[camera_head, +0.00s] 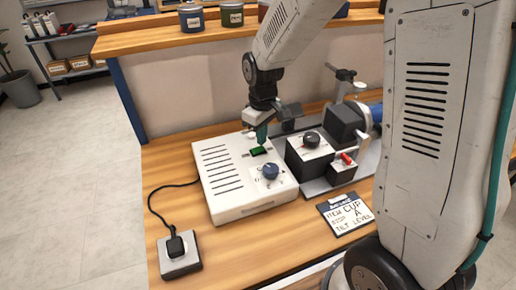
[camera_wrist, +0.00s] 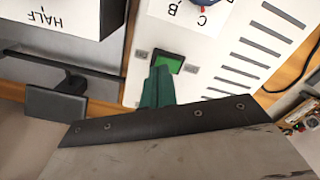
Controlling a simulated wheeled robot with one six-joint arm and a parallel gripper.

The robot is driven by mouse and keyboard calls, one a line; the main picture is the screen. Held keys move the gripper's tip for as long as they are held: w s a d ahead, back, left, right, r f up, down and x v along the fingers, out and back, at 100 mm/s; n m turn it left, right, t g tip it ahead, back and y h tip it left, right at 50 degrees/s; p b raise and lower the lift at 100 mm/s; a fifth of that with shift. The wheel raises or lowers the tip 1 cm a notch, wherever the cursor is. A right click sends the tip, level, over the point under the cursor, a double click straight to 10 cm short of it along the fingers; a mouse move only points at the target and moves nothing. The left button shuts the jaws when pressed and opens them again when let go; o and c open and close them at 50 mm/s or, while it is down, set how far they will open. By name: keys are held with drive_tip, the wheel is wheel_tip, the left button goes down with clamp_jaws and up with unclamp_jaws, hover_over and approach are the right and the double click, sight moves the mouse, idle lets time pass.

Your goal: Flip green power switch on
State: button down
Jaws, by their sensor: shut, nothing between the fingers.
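My gripper (camera_head: 262,140) has green fingers that are shut and empty, pointing down right at the switch. In the wrist view the fingertips (camera_wrist: 160,74) overlap the near edge of the green switch (camera_wrist: 168,63), whose far part shows bright green. Whether the tips touch it, and which way the rocker is tilted, I cannot tell.
A black box with a knob (camera_head: 309,154) and a small box with a red switch (camera_head: 344,167) stand right of the white box. A card (camera_head: 345,213) lies in front. A plugged-in outlet block (camera_head: 179,253) sits at front left. Jars (camera_head: 191,17) line the shelf behind.

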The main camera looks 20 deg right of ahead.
sight(262, 148)
drive_tip(key=shift+f, duration=1)
idle(0.5)
drive_tip(key=shift+r, duration=3.55)
drive_tip(key=s+d+r+m, duration=0.1)
drive_tip(key=s+r, duration=0.3)
drive_tip(key=s, duration=0.5)
drive_tip(key=s+d+r+m+t, duration=0.1)
drive_tip(key=s+r+m, duration=0.2)
drive_tip(key=s, duration=0.6)
drive_tip(key=s+d+r+m, duration=0.1)
drive_tip(key=s+r+m, duration=0.1)
drive_tip(key=s+r, duration=0.3)
drive_tip(key=s, duration=0.4)
